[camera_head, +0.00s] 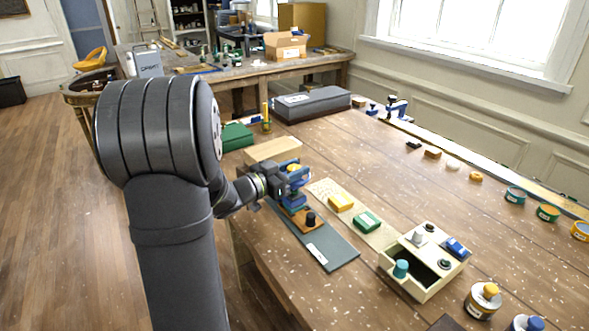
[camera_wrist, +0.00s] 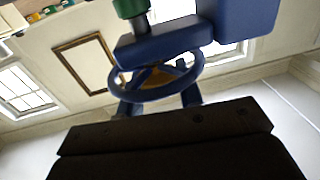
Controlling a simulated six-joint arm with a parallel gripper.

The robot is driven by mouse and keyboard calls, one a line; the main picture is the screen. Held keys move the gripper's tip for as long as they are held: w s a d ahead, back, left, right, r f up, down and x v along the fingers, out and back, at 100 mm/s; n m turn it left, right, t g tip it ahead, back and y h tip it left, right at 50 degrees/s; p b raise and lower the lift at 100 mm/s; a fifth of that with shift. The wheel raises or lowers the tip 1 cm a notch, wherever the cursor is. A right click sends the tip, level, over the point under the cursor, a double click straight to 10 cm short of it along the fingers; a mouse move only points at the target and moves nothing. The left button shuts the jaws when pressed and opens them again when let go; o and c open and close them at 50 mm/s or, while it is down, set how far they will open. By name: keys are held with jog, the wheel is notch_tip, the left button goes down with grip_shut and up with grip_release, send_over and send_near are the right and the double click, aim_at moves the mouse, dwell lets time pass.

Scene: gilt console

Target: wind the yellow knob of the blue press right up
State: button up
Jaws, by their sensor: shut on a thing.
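The blue press (camera_head: 295,186) stands at the left part of the bench in the head view, at the end of my arm. Its yellow knob (camera_head: 294,167) shows at its top, partly hidden by my gripper (camera_head: 284,180). My gripper reaches it from the left and is shut on the knob. In the wrist view, a blue ring (camera_wrist: 112,78) fills the middle, with the orange-yellow knob (camera_wrist: 158,76) seen through it. Blue parts of the press (camera_wrist: 243,18) lie above. The fingertips are hard to make out there.
A grey mat (camera_head: 328,250) with an orange block and black knob lies in front of the press. A yellow block (camera_head: 341,202), a green block (camera_head: 367,221) and a cream box (camera_head: 413,284) stand to the right. A dark grey case (camera_head: 312,103) lies behind. The bench's right middle is clear.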

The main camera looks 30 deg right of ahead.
jog(key=n+t+y, duration=0.1)
jog(key=n+t, duration=0.1)
jog(key=t, duration=0.2)
jog(key=n+t+y, duration=0.2)
jog(key=n+t, duration=0.1)
jog(key=t, duration=0.1)
jog(key=shift+f+n, duration=0.1)
jog(key=shift+n, duration=0.2)
jog(key=shift+n+t+y, duration=0.3)
jog(key=shift+t, duration=0.2)
jog(key=o, duration=1)
jog(key=v, duration=1.7)
jog(key=shift+s+a, duration=0.1)
jog(key=shift+a, duration=0.1)
